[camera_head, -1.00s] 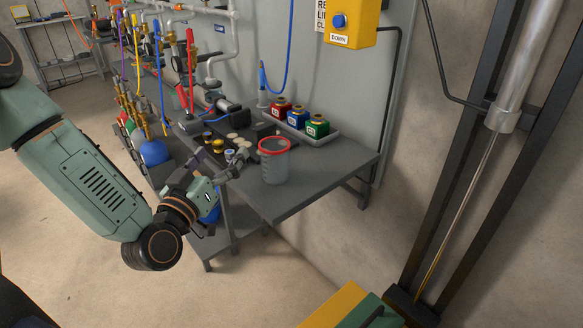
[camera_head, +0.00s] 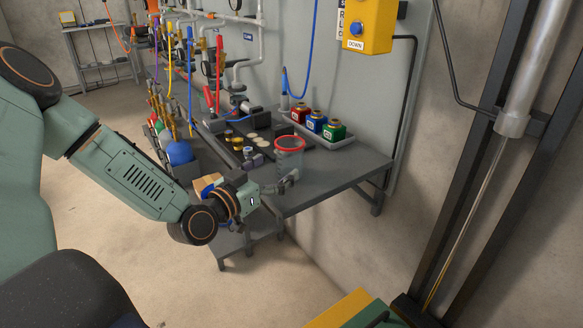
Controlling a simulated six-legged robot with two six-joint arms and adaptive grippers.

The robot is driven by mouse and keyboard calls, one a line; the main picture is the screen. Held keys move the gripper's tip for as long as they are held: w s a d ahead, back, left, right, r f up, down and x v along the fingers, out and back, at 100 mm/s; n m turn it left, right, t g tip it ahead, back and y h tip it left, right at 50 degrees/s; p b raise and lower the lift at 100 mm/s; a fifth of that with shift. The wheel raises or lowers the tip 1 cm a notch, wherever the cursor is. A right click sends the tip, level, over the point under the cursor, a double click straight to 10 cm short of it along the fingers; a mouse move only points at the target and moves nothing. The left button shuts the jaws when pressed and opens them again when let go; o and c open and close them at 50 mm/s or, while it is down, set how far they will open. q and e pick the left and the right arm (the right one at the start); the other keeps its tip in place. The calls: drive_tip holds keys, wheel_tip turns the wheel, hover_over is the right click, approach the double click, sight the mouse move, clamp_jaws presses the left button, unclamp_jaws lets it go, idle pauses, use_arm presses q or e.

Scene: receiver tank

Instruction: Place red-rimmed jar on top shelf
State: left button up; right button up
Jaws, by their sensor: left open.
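The red-rimmed jar (camera_head: 289,163), a clear grey container with a red ring at its top, stands upright on the grey bench (camera_head: 345,172) near its front edge. My left gripper (camera_head: 290,181) comes in from the left, with its fingers open at the lower front of the jar. The fingers overlap the jar in the picture; I cannot tell whether they touch it. The far finger is partly hidden. My right gripper is not in view. A rack with shelves (camera_head: 98,52) stands at the far back left; I cannot tell which shelf is the top shelf meant.
A tray holds red (camera_head: 299,113), blue (camera_head: 315,121) and green (camera_head: 333,131) containers behind the jar. Small round pieces lie left of it. Pipes and hoses line the wall. A yellow button box (camera_head: 370,25) hangs above. The bench's right end is clear.

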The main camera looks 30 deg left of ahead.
sight(280, 165)
use_arm(q)
drive_tip(key=shift+w+d+r, duration=0.1)
drive_tip(key=shift+w+d, duration=0.15)
drive_tip(key=shift+w, duration=0.25)
drive_tip(key=w+b, duration=0.2)
drive_tip(key=shift+w+a+f+b, duration=0.3)
drive_tip(key=shift+b, duration=0.05)
drive_tip(key=shift+w+d+r+b, duration=0.1)
drive_tip(key=shift+w+d+b, duration=0.15)
drive_tip(key=shift+w, duration=0.3)
drive_tip(key=shift+w+d+r+b, duration=0.1)
drive_tip(key=shift+w+b, duration=0.1)
drive_tip(key=shift+w, duration=0.3)
drive_tip(key=shift+a, duration=0.2)
